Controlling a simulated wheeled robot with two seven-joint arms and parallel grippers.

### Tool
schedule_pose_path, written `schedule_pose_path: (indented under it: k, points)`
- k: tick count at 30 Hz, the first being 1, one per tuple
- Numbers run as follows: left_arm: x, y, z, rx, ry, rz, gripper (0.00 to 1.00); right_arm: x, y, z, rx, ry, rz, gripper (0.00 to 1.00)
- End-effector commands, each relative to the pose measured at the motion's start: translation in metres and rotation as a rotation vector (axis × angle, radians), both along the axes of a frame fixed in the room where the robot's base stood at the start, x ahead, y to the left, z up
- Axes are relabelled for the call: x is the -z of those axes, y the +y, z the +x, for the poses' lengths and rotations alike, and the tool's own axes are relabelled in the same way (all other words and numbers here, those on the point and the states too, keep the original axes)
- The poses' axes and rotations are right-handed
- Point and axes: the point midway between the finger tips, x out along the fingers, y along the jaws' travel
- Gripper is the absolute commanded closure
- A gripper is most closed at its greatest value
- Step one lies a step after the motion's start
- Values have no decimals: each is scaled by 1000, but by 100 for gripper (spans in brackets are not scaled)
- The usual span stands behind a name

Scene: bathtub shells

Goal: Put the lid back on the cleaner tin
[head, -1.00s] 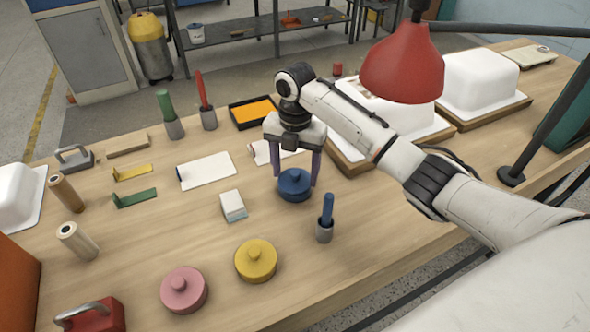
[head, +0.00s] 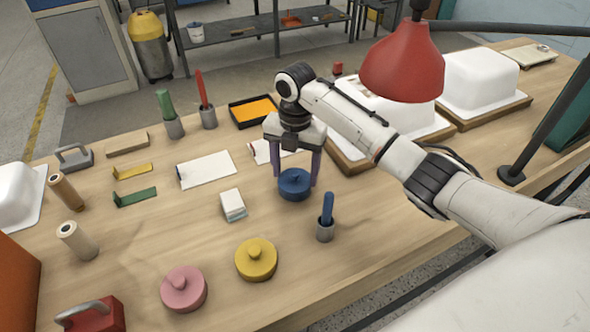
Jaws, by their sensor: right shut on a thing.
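A round blue lid with a knob (head: 294,182) is at the middle of the workbench, on a low blue tin; the seam between them is too small to make out. My right gripper (head: 295,183) points down over it, with one finger on each side, shut on the blue lid. A yellow round tin with a knobbed lid (head: 256,261) and a pink one (head: 184,290) stand nearer the front. My left gripper is not in view.
A grey cup with a blue-handled tool (head: 325,220) stands close to the right of the blue lid. A small white box (head: 233,205) is at its left. A red lamp (head: 402,65) hangs over white tub shells (head: 480,80).

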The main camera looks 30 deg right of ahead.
Motion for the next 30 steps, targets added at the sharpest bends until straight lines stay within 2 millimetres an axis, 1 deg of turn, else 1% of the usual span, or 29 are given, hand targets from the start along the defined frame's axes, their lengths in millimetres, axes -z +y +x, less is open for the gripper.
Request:
schedule_pose_path:
  k: [5,6,8,9,10,15,16,18,26,30]
  points:
    - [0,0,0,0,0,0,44,0,0,0,0,0,0,61]
    - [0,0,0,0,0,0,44,0,0,0,0,0,0,32]
    - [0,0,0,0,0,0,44,0,0,0,0,0,0,22]
    - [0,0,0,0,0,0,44,0,0,0,0,0,0,16]
    - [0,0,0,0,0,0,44,0,0,0,0,0,0,14]
    - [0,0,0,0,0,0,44,0,0,0,-1,0,0,14]
    - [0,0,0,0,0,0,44,0,0,0,-1,0,0,12]
    - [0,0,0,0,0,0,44,0,0,0,-1,0,0,0]
    - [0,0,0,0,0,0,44,-1,0,0,-1,-1,1,0]
    - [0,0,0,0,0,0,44,-8,0,1,0,-2,1,0]
